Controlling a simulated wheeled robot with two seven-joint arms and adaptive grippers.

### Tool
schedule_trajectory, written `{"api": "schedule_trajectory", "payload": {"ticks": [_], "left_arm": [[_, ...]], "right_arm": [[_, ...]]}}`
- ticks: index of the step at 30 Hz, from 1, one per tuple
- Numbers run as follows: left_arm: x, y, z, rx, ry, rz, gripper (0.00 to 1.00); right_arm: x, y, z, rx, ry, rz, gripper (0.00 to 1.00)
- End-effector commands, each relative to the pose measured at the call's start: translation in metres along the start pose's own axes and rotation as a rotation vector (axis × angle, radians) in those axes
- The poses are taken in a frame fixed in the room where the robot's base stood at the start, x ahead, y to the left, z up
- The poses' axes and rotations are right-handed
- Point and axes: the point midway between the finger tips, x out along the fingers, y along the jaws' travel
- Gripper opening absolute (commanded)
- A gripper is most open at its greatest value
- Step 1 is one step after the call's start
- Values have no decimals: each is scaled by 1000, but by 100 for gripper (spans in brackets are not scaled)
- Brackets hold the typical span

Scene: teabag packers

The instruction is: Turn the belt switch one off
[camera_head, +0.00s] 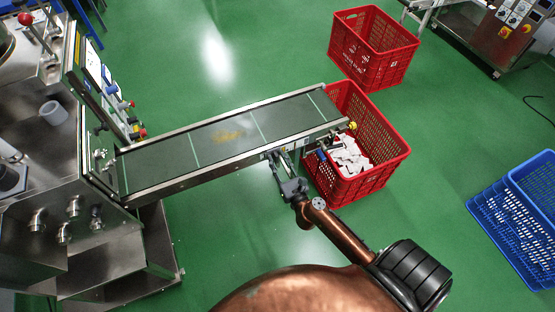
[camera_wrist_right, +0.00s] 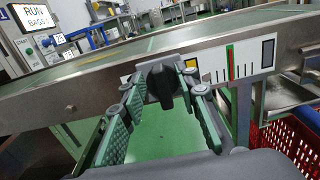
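The belt switch (camera_wrist_right: 165,84) is a black rotary knob on a white plate on the side of the conveyor belt frame. It shows in the middle of the right wrist view. My right gripper (camera_wrist_right: 166,92) is open, with one green-padded finger on each side of the knob and the tips close to it. I cannot tell whether the tips touch it. In the head view my right gripper (camera_head: 282,168) is at the near side of the conveyor (camera_head: 225,135), close to its right end; the knob is too small to make out there. My left gripper is not in view.
A red crate (camera_head: 388,172) with white packets stands under the belt's right end, just right of my gripper. Another red crate (camera_head: 375,48) stands behind, and a blue crate (camera_head: 515,215) at the right. A steel machine (camera_head: 60,150) stands at the left. Green floor lies open between.

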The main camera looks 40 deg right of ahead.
Motion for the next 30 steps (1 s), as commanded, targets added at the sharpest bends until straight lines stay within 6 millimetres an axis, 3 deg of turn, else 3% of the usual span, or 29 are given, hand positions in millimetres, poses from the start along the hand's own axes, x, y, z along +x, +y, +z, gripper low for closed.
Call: {"api": "schedule_trajectory", "payload": {"ticks": [8, 21, 30], "left_arm": [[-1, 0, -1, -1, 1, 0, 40], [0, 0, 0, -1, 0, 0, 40], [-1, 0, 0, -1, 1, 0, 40]], "right_arm": [[2, 0, 0, -1, 1, 0, 29], [2, 0, 0, -1, 0, 0, 0], [2, 0, 0, -4, 0, 1, 0]]}}
